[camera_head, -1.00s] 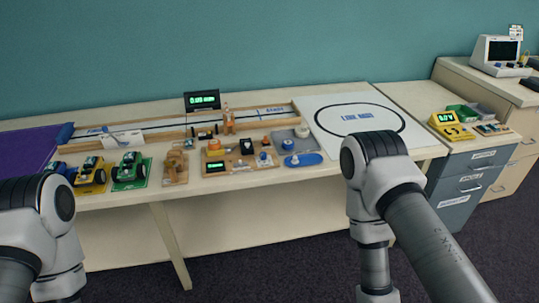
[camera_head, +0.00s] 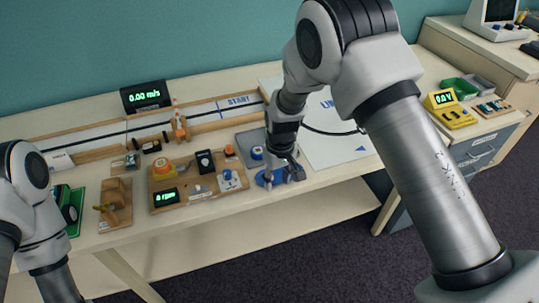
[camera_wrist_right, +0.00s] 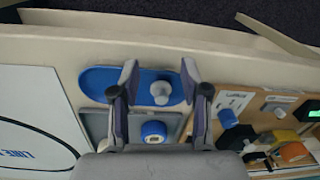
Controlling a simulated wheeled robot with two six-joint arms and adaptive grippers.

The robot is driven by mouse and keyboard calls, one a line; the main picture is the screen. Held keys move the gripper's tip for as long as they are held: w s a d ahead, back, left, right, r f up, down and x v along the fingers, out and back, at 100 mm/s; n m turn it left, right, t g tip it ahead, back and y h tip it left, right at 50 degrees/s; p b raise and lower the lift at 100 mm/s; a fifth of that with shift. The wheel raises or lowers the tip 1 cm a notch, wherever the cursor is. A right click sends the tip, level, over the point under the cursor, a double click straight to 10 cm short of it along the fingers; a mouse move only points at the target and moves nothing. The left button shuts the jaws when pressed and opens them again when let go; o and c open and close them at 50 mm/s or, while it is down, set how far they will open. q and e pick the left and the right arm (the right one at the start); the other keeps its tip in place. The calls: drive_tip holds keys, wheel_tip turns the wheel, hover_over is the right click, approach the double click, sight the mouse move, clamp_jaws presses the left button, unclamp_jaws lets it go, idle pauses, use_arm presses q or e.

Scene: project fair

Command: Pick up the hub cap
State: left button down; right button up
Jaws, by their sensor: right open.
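A small grey knobbed piece, which looks like the hub cap (camera_wrist_right: 160,93), stands on a blue oval tray (camera_wrist_right: 98,82). In the right wrist view it lies between the two open fingers of my right gripper (camera_wrist_right: 159,76), with gaps on both sides. In the head view my right gripper (camera_head: 281,174) is low over the blue tray (camera_head: 263,183) near the table's front edge and hides the piece. My left arm shows at the left edge, but its gripper is out of view.
A grey pad (camera_wrist_right: 96,124) with a blue-and-white round part (camera_wrist_right: 154,132) sits behind the tray. A wooden board (camera_head: 165,204) with a display and knobs stands to the left in the head view. A white line mat (camera_head: 335,150) lies to the right.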

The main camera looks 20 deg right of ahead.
drive_tip(key=shift+t, duration=0.7)
drive_tip(key=w+r, duration=0.1)
drive_tip(key=r, duration=0.1)
drive_tip(key=w+r, duration=0.1)
drive_tip(key=r, duration=0.1)
drive_tip(key=w+r, duration=0.1)
drive_tip(key=r, duration=0.1)
drive_tip(key=shift+w+a, duration=0.25)
drive_tip(key=shift+a, duration=0.15)
drive_tip(key=f, duration=0.4)
drive_tip(key=w+f, duration=0.1)
drive_tip(key=f, duration=0.1)
drive_tip(key=shift+a+f+p, duration=0.1)
drive_tip(key=shift+f+p, duration=0.2)
drive_tip(key=shift+p, duration=0.1)
drive_tip(key=shift+s+f, duration=0.1)
drive_tip(key=shift+f, duration=0.15)
drive_tip(key=c, duration=0.8)
